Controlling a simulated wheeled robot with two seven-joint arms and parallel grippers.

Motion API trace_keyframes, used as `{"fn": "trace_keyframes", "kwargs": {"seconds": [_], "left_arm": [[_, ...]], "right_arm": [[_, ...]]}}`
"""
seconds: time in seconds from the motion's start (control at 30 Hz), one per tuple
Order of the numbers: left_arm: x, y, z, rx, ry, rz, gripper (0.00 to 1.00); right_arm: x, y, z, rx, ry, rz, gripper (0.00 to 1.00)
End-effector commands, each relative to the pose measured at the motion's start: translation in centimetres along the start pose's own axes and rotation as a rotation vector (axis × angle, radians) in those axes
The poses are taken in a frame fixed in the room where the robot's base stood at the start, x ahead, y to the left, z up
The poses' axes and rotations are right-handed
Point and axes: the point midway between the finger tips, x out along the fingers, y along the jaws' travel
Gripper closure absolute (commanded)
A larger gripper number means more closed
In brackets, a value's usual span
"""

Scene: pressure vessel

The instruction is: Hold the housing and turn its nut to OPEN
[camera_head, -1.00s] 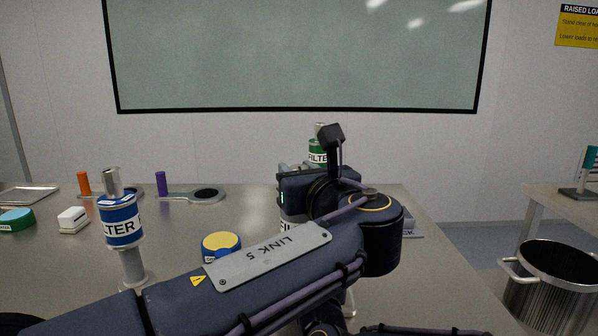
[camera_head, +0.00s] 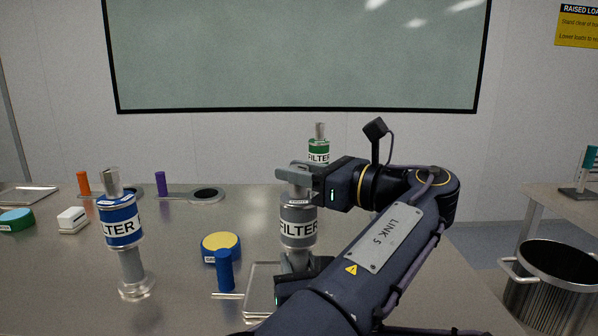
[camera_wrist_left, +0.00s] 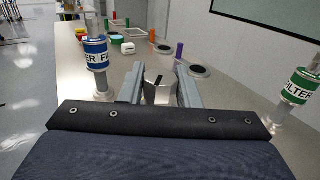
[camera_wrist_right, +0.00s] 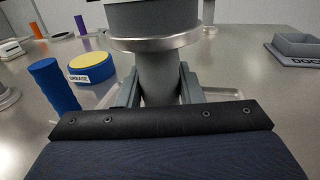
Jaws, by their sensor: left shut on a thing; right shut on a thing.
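The grey FILTER housing (camera_head: 298,226) stands upright at the middle of the table. My left gripper (camera_head: 294,174) is at its top, reaching in from the right side of the head view. In the left wrist view its fingers close on a grey nut (camera_wrist_left: 158,86) with a dark mark on top. My right gripper (camera_head: 296,264) is low on the housing. In the right wrist view its fingers are shut on the grey stem (camera_wrist_right: 160,75), below a metal flange. The OPEN mark cannot be read, and the gripping fingers partly hide the nut.
A blue filter (camera_head: 121,222) stands at left and a green filter (camera_head: 319,152) behind. A yellow-topped blue tin (camera_head: 221,246) and blue cylinder (camera_head: 225,270) are left of the housing. A grey DOC tray (camera_wrist_right: 298,46) lies right in the right wrist view. A pot (camera_head: 553,285) stands off-table.

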Motion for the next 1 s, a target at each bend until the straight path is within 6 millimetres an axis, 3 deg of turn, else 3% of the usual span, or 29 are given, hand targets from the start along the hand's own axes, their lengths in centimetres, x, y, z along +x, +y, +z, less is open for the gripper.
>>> {"fn": "trace_keyframes", "kwargs": {"seconds": [0.5, 0.53, 0.67, 1.0], "left_arm": [[-0.04, 0.05, 0.03, -0.002, -0.001, 0.020, 0.93], [-0.04, 0.05, 0.03, -0.002, -0.001, 0.020, 0.66], [-0.05, 0.04, 0.02, -0.001, -0.001, 0.019, 0.50], [-0.06, 0.02, -0.01, -0.001, 0.000, 0.018, 0.50]], "right_arm": [[0.00, -0.04, -0.09, 0.000, 0.003, -0.001, 1.00], [0.00, -0.04, -0.09, 0.000, 0.003, -0.001, 1.00], [0.00, -0.04, -0.09, 0.000, 0.003, -0.001, 1.00], [0.01, -0.04, -0.09, 0.000, 0.002, -0.001, 1.00]]}}
